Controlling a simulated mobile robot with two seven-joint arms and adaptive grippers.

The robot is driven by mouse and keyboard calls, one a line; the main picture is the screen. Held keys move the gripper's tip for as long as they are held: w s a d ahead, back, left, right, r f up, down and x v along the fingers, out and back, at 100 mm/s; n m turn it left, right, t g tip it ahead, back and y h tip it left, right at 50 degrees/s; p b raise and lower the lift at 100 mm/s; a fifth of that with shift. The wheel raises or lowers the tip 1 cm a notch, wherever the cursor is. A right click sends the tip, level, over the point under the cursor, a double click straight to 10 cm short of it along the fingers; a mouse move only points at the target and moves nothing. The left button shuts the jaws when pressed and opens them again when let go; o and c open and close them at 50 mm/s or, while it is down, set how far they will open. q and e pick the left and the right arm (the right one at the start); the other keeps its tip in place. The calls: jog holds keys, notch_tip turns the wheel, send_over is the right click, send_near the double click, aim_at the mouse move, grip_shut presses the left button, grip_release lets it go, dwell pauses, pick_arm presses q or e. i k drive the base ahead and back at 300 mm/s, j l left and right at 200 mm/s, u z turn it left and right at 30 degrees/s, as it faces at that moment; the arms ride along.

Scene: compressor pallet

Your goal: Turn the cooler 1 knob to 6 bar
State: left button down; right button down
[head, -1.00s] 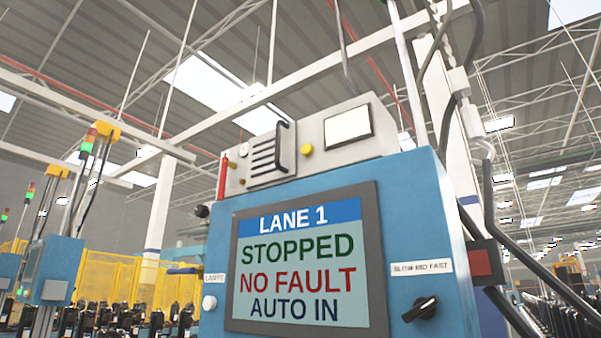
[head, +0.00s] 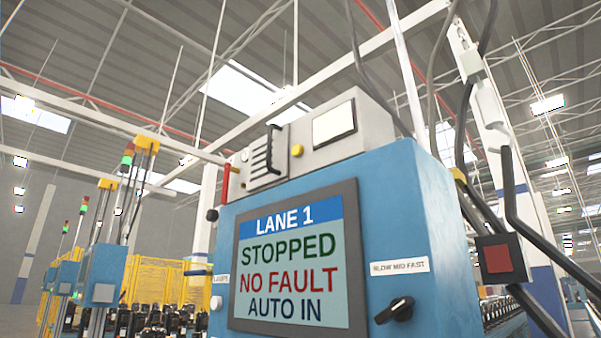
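No knob marked as cooler 1 and no bar scale can be made out in the head view. A blue control cabinet (head: 425,215) fills the middle right. Its screen (head: 290,262) reads LANE 1, STOPPED, NO FAULT, AUTO IN. A black selector knob (head: 395,311) sits at its lower right, under a label (head: 400,266) reading SLOW MID FAST. A white button or knob (head: 216,303) is at the lower left, by a partly hidden label. Neither of my grippers is in view.
A grey box (head: 300,140) with a black handle and blank panel stands on the cabinet. A red square panel (head: 498,258) and dark pipes are at the right. Yellow fencing (head: 165,280) and blue posts with signal lights (head: 105,262) stand at the left.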

aim_at(212, 215)
jog(key=j+z, duration=0.25)
jog(key=z, duration=0.2)
jog(key=j+z, duration=0.25)
jog(key=z, duration=0.25)
jog(key=k+j+z, duration=0.15)
jog(key=j, duration=0.35)
jog(key=j+z, duration=0.2)
jog(key=j, duration=0.25)
jog(key=k, duration=0.05)
